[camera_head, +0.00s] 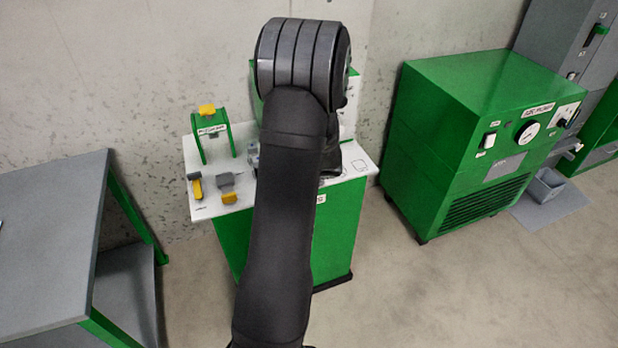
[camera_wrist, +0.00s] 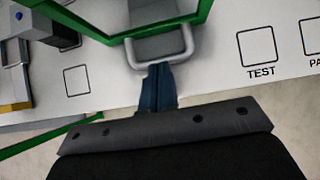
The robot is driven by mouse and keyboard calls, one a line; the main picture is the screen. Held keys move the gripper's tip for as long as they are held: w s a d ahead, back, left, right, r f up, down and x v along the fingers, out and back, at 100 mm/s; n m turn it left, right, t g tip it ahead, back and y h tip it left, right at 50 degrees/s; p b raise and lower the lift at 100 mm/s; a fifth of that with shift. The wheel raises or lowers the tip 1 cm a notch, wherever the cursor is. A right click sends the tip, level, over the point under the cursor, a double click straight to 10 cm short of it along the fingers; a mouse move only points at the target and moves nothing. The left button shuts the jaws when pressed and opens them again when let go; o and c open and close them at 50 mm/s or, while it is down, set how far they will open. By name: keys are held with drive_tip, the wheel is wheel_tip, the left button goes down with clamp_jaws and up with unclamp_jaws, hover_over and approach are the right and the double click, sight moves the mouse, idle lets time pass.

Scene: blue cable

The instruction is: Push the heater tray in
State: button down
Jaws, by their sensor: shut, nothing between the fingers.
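In the wrist view, a grey U-shaped handle (camera_wrist: 186,44) with a grey plate inside it sits at the front of a green-framed unit (camera_wrist: 150,22); this looks like the heater tray's front. My gripper (camera_wrist: 158,70) is shut and empty. Its dark blue fingertips are at the near edge of the handle, centred on it; I cannot tell whether they touch. How far the tray sticks out of the unit is unclear. In the head view my arm hides the gripper, the tray and most of the unit.
The white bench top (camera_head: 205,212) has marked squares, including TEST (camera_wrist: 257,47). On its left are a green stand (camera_head: 200,145) with a yellow top and small yellow-and-grey parts (camera_head: 229,197). A green cabinet (camera_head: 470,135) stands right, a grey table (camera_head: 50,230) left. Floor between is clear.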

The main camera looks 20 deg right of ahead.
drive_tip(key=w, duration=0.7)
drive_tip(key=shift+w, duration=0.4)
drive_tip(key=shift+s+r, duration=0.1)
drive_tip(key=shift+s, duration=0.3)
drive_tip(key=s, duration=0.3)
drive_tip(key=shift+s+d+r, duration=0.1)
drive_tip(key=shift+r, duration=0.25)
drive_tip(key=v, duration=1)
drive_tip(key=shift+f, duration=0.15)
